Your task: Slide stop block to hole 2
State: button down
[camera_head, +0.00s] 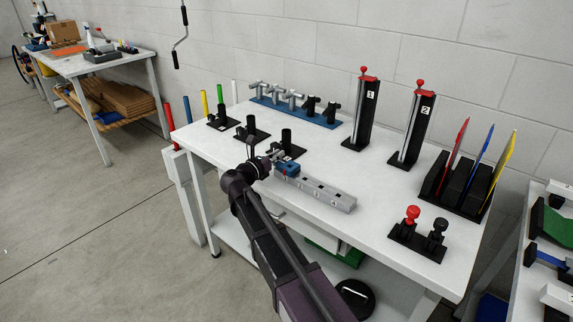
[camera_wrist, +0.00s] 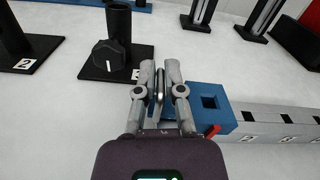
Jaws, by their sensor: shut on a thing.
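The blue stop block (camera_head: 288,168) sits at the left end of a grey rail (camera_head: 328,193) with several square holes along its top. In the wrist view the block (camera_wrist: 213,108) shows a square opening on top and a small red part on its near side. Digits beside the rail's holes (camera_wrist: 275,125) are small; a 2 seems to show. My gripper (camera_wrist: 158,88) is shut at the block's left end, with a thin grey, rounded upright part and blue surface between its fingers. The fingers hide that end of the block.
Black stands with tubes (camera_head: 287,144) and a black knob (camera_wrist: 109,55) are close behind and left of my gripper. Two tall numbered towers (camera_head: 362,115), a panel rack (camera_head: 440,185) and red and black knobs (camera_head: 412,214) stand right. The table around the rail's right end is clear.

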aim_at(292, 167)
jog(key=shift+s+d, duration=0.1)
jog(key=shift+s+d, duration=0.9)
jog(key=shift+d, duration=0.25)
jog(key=shift+s+d, duration=0.85)
jog(key=shift+d, duration=0.25)
jog(key=shift+c, duration=1.4)
grip_release()
jog(key=shift+s+a, duration=0.1)
jog(key=v, duration=1.1)
jog(key=shift+s+a, duration=0.3)
